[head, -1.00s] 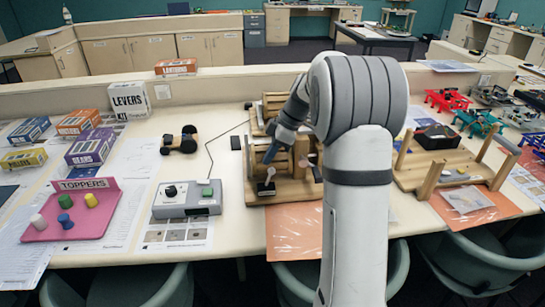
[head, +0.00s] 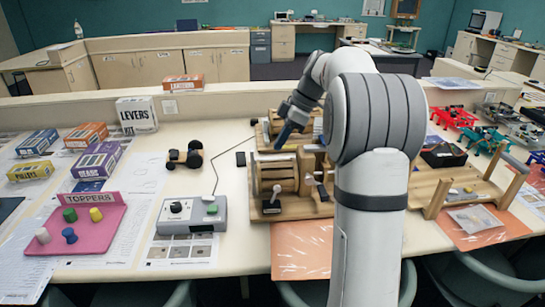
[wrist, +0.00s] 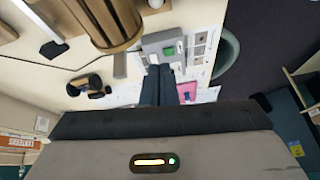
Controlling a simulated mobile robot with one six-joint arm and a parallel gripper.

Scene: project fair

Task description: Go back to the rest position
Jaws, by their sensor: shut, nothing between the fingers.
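My gripper (head: 285,134) is above the wooden drum mechanism (head: 275,180) in the head view, its fingers together and empty. In the wrist view my gripper (wrist: 158,72) shows two dark fingers pressed side by side with nothing between them. The wooden mechanism, with a drum and small levers, stands on the table below it. A part of the wooden drum (wrist: 105,20) shows large at the top of the wrist view. My arm rises from the front of the table and bends over toward the mechanism.
Left of the mechanism are a grey control box (head: 190,213) with a green button, a small wheeled cart (head: 185,155), a pink toppers tray (head: 88,222) and several boxes. Right stands a wooden frame (head: 455,180) with posts. A low partition (head: 200,105) runs behind; chairs stand in front.

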